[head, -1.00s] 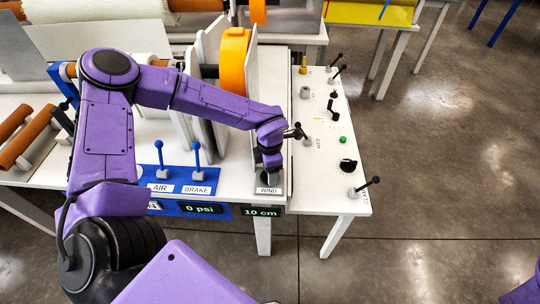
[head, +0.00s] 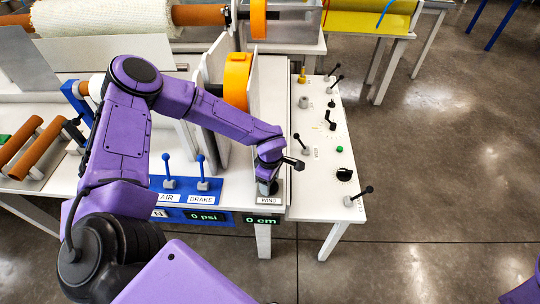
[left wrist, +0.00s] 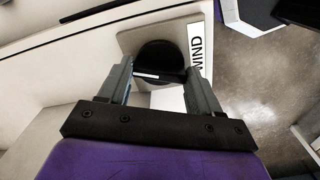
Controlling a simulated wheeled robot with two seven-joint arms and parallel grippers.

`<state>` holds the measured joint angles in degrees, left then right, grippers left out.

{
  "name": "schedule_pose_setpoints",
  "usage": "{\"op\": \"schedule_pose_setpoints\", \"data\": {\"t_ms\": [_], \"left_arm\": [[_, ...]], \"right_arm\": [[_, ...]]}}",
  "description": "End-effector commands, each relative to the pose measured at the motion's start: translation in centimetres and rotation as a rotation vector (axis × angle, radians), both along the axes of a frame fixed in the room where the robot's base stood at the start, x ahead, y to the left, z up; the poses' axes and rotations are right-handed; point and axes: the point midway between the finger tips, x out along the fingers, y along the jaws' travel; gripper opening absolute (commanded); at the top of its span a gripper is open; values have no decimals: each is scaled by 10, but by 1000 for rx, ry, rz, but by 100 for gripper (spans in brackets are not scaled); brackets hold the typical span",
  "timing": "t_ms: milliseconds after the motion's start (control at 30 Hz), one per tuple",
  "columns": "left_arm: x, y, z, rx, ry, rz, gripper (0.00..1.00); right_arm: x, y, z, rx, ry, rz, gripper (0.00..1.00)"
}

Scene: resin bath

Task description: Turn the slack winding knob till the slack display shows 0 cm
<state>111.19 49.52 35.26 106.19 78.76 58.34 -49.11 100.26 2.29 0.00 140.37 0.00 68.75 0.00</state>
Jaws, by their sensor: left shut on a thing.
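My left gripper (head: 267,178) points down over the winding knob at the table's front right corner. In the left wrist view the fingers of my left gripper (left wrist: 154,80) stand on both sides of the round black winding knob (left wrist: 162,60) and are shut on it. The knob bears a white mark and sits on a grey plate beside the WIND label (left wrist: 197,60). The slack display (head: 262,219) below reads 0 cm in green. My right gripper is out of view; only a bit of purple arm shows at the lower right.
Blue AIR (head: 167,180) and BRAKE (head: 202,181) levers stand left of the knob. A pressure display (head: 204,216) reads 0 psi. A white side panel (head: 328,190) with several black-knobbed levers and a green button (head: 339,149) lies to the right. An orange wheel (head: 237,80) stands behind.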

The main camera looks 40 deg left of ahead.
Motion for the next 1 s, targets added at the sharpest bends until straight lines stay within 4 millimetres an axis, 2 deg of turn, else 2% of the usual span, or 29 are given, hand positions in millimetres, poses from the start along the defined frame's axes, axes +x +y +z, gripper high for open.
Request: {"op": "schedule_pose_setpoints", "data": {"t_ms": [567,600,667,1000], "left_arm": [[2,1,2,2,-6,-30,33],[2,1,2,2,-6,-30,70],[2,1,1,2,-5,-30,89],[2,1,5,1,-4,-30,89]], "right_arm": [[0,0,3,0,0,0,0],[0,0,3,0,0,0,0],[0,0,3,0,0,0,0],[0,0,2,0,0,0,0]]}}
